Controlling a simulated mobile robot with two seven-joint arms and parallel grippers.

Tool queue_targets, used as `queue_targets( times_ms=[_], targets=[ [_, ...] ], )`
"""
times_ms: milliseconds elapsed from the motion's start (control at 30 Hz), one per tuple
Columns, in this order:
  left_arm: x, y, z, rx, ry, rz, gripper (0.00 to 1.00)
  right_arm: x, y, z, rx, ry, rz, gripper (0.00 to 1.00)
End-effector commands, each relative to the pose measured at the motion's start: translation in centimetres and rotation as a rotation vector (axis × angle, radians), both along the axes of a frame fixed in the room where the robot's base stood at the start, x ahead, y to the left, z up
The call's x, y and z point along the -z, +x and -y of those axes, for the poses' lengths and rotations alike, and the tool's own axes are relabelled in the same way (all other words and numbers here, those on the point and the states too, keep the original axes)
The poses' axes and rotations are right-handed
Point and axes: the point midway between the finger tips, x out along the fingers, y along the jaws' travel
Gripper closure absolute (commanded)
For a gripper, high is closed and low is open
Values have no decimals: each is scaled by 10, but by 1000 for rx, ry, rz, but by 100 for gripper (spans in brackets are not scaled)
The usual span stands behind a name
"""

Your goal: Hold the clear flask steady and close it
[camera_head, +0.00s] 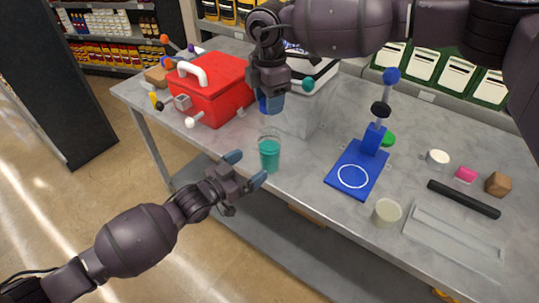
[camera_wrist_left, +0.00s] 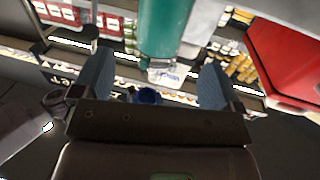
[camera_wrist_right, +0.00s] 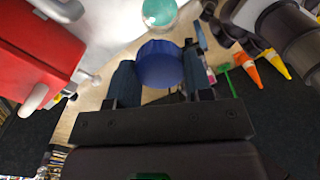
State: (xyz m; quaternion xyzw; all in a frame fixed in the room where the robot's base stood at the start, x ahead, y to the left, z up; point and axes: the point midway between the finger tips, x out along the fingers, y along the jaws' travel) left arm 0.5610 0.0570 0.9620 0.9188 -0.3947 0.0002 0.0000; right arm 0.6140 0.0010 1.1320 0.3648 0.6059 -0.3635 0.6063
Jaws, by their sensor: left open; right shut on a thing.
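The clear flask (camera_head: 269,152) with teal liquid stands upright near the table's front edge. It shows between the fingers at the top of the left wrist view (camera_wrist_left: 166,30) and at the top of the right wrist view (camera_wrist_right: 159,12). My left gripper (camera_head: 245,169) is open, its fingers pointing at the flask from the front, not closed on it. My right gripper (camera_head: 270,98) is shut on a blue cap (camera_wrist_right: 159,65) and holds it above and slightly behind the flask, apart from it. The flask's mouth looks open in the head view.
A red box (camera_head: 212,90) with a white handle stands left of the flask. A white-topped machine (camera_head: 310,75) is behind. A blue stand (camera_head: 357,170), a beige cylinder (camera_head: 386,212) and a clear tray (camera_head: 455,238) lie to the right.

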Motion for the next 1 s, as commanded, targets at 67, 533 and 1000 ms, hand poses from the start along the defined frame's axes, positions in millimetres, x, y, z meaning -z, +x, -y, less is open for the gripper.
queue_targets(
  times_ms=[67, 533, 1000],
  targets=[
    [-1, 10, 11, 1, -1, 1, 8, 0, 0, 0, 0, 0, 0, 75],
    [0, 50, 54, 1, 0, 0, 8, 0, 0, 0, 0, 0, 0, 75],
    [0, 54, 57, 0, 1, -1, 15, 0, 0, 0, 0, 0, 0, 75]
  ],
)
